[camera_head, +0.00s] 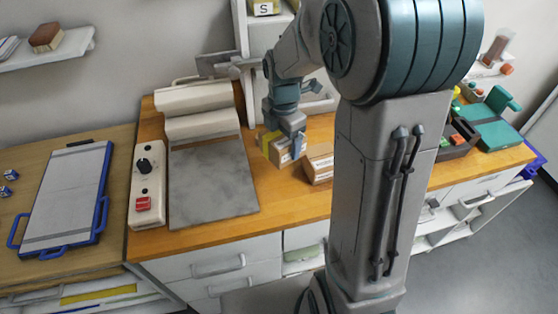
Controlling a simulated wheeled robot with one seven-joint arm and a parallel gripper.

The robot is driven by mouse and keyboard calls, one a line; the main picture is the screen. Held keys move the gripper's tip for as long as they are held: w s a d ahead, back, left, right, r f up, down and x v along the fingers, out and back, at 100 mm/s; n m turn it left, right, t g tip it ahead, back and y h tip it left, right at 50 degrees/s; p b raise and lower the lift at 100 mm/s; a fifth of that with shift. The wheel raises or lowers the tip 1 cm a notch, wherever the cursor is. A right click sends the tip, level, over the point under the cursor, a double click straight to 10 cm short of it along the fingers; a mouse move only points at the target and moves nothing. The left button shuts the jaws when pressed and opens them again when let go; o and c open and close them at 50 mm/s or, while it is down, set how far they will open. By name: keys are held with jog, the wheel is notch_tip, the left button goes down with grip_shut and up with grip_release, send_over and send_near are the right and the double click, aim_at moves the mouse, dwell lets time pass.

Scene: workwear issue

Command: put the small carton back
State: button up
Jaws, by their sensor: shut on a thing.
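My gripper (291,143) points down over the wooden counter, near its back edge. It is shut on a small cardboard carton (279,155) with a yellow patch on its left side. The fingers hide part of this carton, and I cannot tell whether its underside touches the counter. A second brown carton (320,169) with a printed label sits on the counter just to the right, partly hidden behind my arm.
A white shelf unit with an "S" label (264,8) stands behind.

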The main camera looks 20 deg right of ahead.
notch_tip(320, 180, down, 10)
jog(key=shift+s+r+p, duration=0.1)
jog(key=shift+r+p, duration=0.15)
jog(key=shift+p, duration=0.45)
jog(key=shift+f, duration=0.25)
jog(key=o, duration=1.1)
jog(key=shift+r, duration=0.1)
jog(key=shift+o, duration=0.2)
